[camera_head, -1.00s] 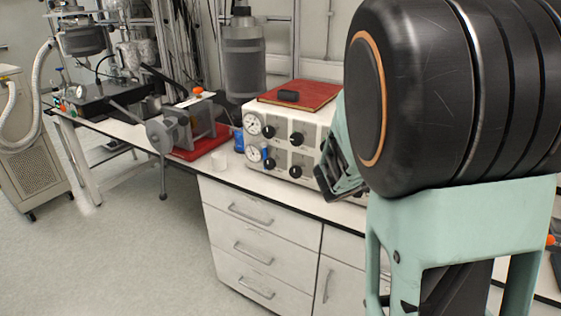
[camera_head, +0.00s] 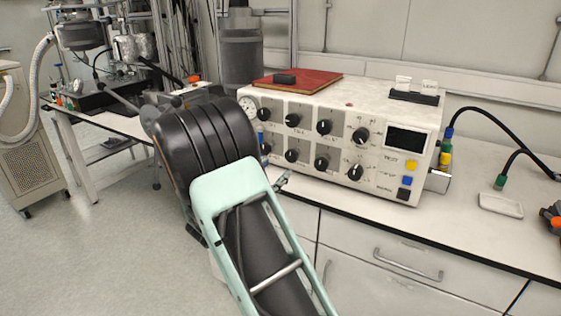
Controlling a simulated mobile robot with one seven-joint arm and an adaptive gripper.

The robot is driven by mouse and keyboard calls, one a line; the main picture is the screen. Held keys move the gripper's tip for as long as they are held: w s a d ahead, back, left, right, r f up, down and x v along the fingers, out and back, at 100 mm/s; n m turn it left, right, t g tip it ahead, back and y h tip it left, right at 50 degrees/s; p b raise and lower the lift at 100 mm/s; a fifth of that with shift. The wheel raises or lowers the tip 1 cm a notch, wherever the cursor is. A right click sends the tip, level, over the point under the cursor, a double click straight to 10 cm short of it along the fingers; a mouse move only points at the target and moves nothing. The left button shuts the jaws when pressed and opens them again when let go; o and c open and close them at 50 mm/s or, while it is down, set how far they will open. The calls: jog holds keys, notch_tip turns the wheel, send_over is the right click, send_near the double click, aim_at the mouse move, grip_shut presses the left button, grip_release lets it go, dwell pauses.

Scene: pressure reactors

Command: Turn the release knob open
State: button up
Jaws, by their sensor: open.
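A white control box (camera_head: 345,140) stands on the bench with two rows of black knobs on its front. The upper row includes a knob at its right end (camera_head: 361,135), and the lower row has one below it (camera_head: 355,172). I cannot tell which is the release knob, as the labels are too small to read. My arm, with a black joint and a mint-green frame, stands in front of the box's left end and hides part of it. My gripper does not show clearly. A small grey piece sticks out beside the arm, and I cannot tell what it is.
A red book (camera_head: 300,82) with a small black object lies on the box. Cables and a white dish (camera_head: 500,205) are to the right on the white bench (camera_head: 440,223). Drawers are below. Metal apparatus (camera_head: 182,94) stands left, partly behind my arm.

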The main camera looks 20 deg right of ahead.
aim_at(290, 157)
jog(key=x, duration=1)
jog(key=shift+d, duration=0.25)
jog(key=shift+c, duration=0.5)
jog(key=c, duration=1.1)
